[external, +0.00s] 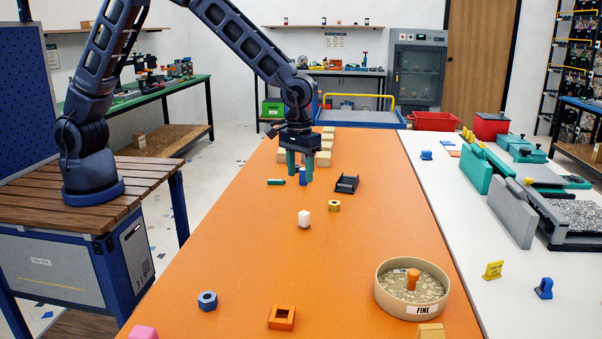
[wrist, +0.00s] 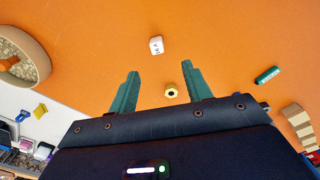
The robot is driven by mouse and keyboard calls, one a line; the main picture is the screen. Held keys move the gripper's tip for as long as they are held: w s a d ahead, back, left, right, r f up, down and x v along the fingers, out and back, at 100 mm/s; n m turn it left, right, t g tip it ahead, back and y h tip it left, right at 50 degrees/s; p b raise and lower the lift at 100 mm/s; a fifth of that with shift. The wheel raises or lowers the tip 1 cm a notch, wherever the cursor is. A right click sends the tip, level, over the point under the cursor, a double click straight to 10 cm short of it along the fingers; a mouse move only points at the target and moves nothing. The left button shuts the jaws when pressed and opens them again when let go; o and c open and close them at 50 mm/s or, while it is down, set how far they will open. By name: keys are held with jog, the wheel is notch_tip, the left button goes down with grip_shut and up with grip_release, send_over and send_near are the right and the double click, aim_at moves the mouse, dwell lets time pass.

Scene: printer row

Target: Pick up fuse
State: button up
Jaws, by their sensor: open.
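A small white block with dark lettering, which looks like the fuse, stands on the orange table in the external view (external: 304,218). It also shows in the wrist view (wrist: 156,45), beyond my fingertips. My gripper (external: 300,176) hangs above the table behind the white block, pointing down. It is open and empty; its two green fingers stand wide apart in the wrist view (wrist: 160,84).
A green cylinder (external: 276,182), a blue piece (external: 303,176) and a black holder (external: 347,183) lie near my gripper. Wooden blocks (external: 323,158) stand behind. A round tray marked FINE (external: 386,300), an orange square frame (external: 282,317) and a blue nut (external: 207,301) are nearer the front.

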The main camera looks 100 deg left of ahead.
aim_at(304, 212)
jog(key=f, duration=0.1)
jog(key=w+f, duration=0.1)
jog(key=f, duration=0.1)
jog(key=shift+w+d, duration=0.15)
jog(key=shift+w, duration=0.05)
notch_tip(304, 212, down, 11)
jog(key=shift+s+r, duration=0.1)
jog(key=shift+r, duration=0.05)
dwell(0.4)
jog(key=c, duration=1.1)
